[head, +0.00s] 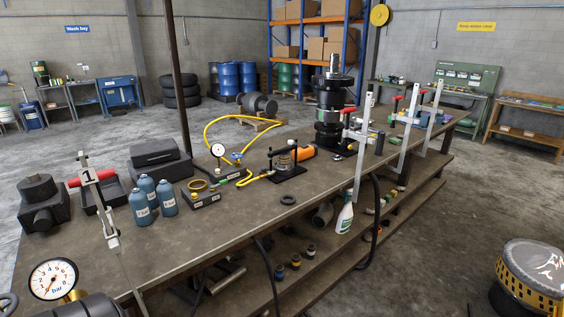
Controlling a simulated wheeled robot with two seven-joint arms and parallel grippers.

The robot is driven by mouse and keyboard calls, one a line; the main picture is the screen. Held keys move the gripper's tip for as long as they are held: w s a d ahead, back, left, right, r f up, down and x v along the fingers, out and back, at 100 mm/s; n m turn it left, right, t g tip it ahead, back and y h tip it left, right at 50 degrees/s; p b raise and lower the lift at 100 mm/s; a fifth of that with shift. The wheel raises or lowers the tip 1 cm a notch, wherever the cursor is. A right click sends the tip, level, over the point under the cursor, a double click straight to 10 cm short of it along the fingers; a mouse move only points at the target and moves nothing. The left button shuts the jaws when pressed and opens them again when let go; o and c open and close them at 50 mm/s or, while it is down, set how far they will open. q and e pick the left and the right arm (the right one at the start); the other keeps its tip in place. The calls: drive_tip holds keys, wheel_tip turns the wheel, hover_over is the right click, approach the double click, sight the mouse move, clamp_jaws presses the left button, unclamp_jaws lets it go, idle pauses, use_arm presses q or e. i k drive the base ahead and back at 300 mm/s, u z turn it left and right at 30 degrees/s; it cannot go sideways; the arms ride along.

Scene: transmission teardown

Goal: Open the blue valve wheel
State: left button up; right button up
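A small blue valve wheel (236,157) sits by a white-faced pressure gauge (217,150) near the middle of the workbench (225,240). The wheel is on a fitting above a dark labelled block, where a yellow hose (208,127) runs. It is small in the view, and I cannot tell from it how far the valve is open. Neither of my grippers shows in the head view.
Blue bottles (145,195), a dark block (40,205) and a clamp (100,205) stand left of the wheel. The front middle bench top is mostly clear.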

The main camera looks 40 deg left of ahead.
sight(237, 156)
drive_tip(key=z, duration=0.1)
drive_tip(key=i, duration=2.35)
drive_tip(key=u, duration=0.45)
